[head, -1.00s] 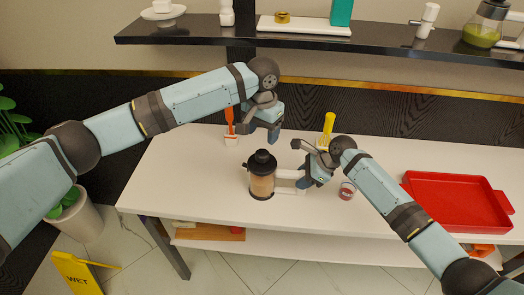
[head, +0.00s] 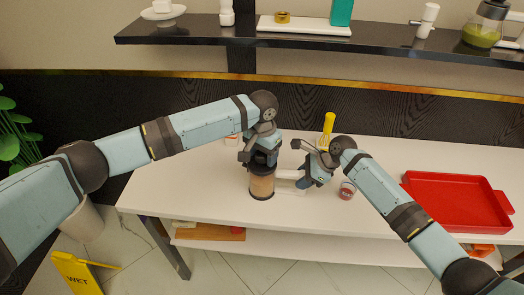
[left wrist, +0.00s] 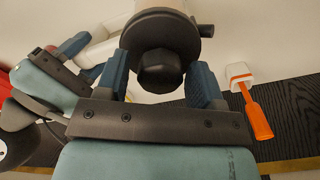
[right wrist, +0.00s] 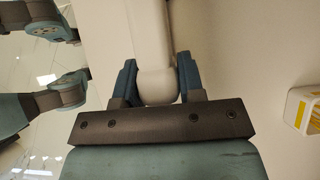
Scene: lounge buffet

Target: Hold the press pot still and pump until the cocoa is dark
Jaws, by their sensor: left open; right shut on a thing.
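The press pot (head: 262,187), tan inside with a dark lid, stands upright on the white table. My right gripper (head: 303,179) is shut on its pale handle, which also shows between the fingers in the right wrist view (right wrist: 157,86). My left gripper (head: 260,157) is open above the pot and hides much of its top in the head view. In the left wrist view, the dark plunger knob (left wrist: 159,72) sits between the open fingers, with the round lid (left wrist: 160,35) beyond it. I cannot tell whether either finger touches the knob.
A yellow-handled tool (head: 328,126) stands behind my right gripper. A small red-and-white jar (head: 347,189) is just right of it. A red tray (head: 450,203) lies at the right. An orange-handled brush or scraper (left wrist: 255,112) stands near my left gripper. The table's left part is clear.

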